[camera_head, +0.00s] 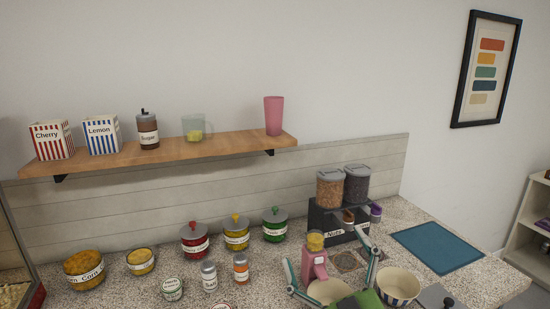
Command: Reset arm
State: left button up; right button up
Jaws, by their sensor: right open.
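My right gripper (331,259) comes in at the bottom right of the head view. Its two teal-grey fingers are spread wide and nothing is held between them. Its green body shows at the bottom edge. Behind and between the fingers, in the picture, stand a pink dispenser (314,265) with a yellow top and a cream bowl (326,290). I cannot tell whether the gripper touches either one. My left gripper is not in view.
A blue-striped bowl (398,285) stands close right of the gripper. A black nut dispenser (327,226) stands behind it. Several jars, including a red-lidded one (194,241), stand to the left. A wooden shelf (180,153) hangs above. The blue mat (438,248) is bare.

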jog(key=s+d+f+m+g+h, duration=0.2)
jog(key=s+d+f+g, duration=0.1)
jog(key=f, duration=0.5)
jog(key=s+d+f+m+g+h, duration=0.2)
jog(key=s+d+f+g, duration=0.15)
jog(key=f, duration=0.35)
jog(key=s+d+f+m+g+h, duration=0.2)
jog(key=d+f, duration=0.2)
jog(key=f, duration=0.4)
jog(key=s+f+g, duration=0.4)
jog(key=s+f, duration=0.2)
jog(key=s, duration=0.4)
jog(key=s+f+g, duration=0.5)
jog(key=s+f, duration=0.1)
jog(key=s, duration=0.4)
jog(key=s+f+g, duration=0.1)
jog(key=s+f, duration=0.2)
jog(key=f, duration=2.5)
jog(key=s+d+f, duration=0.1)
jog(key=s+f, duration=0.6)
jog(key=s, duration=0.1)
jog(key=s+d+f+g, duration=0.1)
jog(key=s+d+f, duration=0.1)
jog(key=s+f, duration=0.5)
jog(key=shift+s+d+f, duration=0.2)
jog(key=shift+s+d, duration=0.1)
jog(key=shift+s, duration=0.25)
